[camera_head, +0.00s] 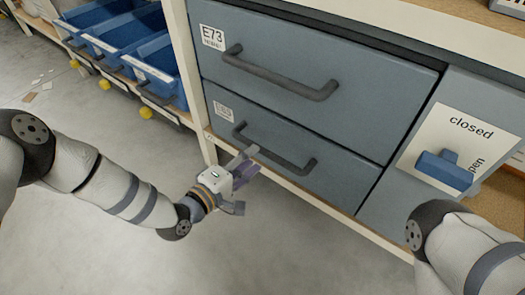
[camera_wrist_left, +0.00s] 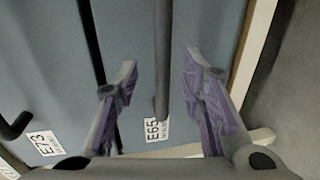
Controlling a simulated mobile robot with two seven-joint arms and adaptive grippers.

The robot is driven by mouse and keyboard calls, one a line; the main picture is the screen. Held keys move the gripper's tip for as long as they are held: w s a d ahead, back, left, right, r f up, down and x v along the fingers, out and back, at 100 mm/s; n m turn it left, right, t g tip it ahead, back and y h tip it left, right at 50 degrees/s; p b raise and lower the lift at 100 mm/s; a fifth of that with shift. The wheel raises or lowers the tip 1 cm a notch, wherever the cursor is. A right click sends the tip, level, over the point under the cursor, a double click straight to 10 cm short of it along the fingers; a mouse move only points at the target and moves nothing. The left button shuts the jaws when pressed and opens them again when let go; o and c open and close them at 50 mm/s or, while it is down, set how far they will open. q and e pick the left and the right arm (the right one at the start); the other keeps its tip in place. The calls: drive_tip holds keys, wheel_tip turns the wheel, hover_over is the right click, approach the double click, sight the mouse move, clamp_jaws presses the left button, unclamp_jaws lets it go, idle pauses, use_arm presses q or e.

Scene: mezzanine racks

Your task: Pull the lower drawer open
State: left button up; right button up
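The lower drawer (camera_head: 342,182) is blue-grey and sits flush in the cabinet, with a dark bar handle (camera_head: 285,158) across its front. My left gripper (camera_head: 243,180) is at the left part of this handle, low in front of the drawer. In the left wrist view the handle (camera_wrist_left: 163,60) runs between the two spread fingers of my left gripper (camera_wrist_left: 160,72), with a gap on each side. The label E65 (camera_wrist_left: 156,130) shows near the handle's end. My right arm shows at the lower right, but its gripper is out of view.
The upper drawer E73 (camera_head: 310,75) is shut above, with its own handle (camera_head: 280,78). A panel reading "closed" (camera_head: 455,135) with a blue knob (camera_head: 444,170) is at the right. Blue bins (camera_head: 152,68) stand at the left. The floor (camera_head: 110,240) in front is clear.

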sight(260, 152)
use_arm(q)
drive_tip(key=x, duration=0.1)
drive_tip(key=b+x, duration=0.1)
drive_tip(key=x, duration=0.3)
drive_tip(key=shift+f, duration=0.25)
drive_tip(key=shift+w+d, duration=0.2)
drive_tip(key=shift+w, duration=0.05)
drive_tip(key=shift+r, duration=0.1)
clamp_jaws()
